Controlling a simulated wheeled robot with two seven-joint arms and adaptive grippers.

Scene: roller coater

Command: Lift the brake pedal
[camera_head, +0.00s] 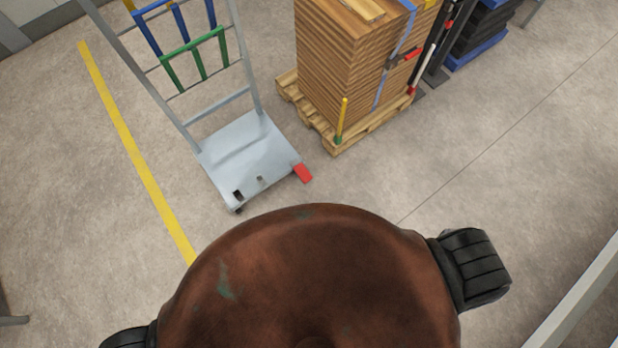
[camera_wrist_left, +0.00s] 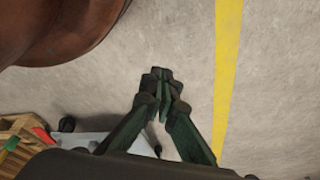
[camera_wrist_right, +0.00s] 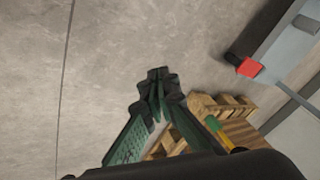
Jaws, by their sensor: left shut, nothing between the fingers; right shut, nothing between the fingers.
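The brake pedal (camera_head: 303,172) is a small red block at the front right corner of a grey trolley (camera_head: 248,160), low near the floor. It also shows in the right wrist view (camera_wrist_right: 248,67), at the upper right. My left gripper (camera_wrist_left: 162,78) is shut and empty over bare floor, with the trolley behind it in its wrist view. My right gripper (camera_wrist_right: 158,76) is shut and empty, apart from the pedal, which lies to its right in that view. Neither gripper shows in the head view.
A wooden pallet (camera_head: 335,148) with a tall stack of brown boards (camera_head: 335,60) stands to the right of the trolley. A yellow floor line (camera_head: 135,150) runs along its left. Open floor lies between my body and the trolley. Blue and green racks (camera_head: 195,60) hang on the trolley frame.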

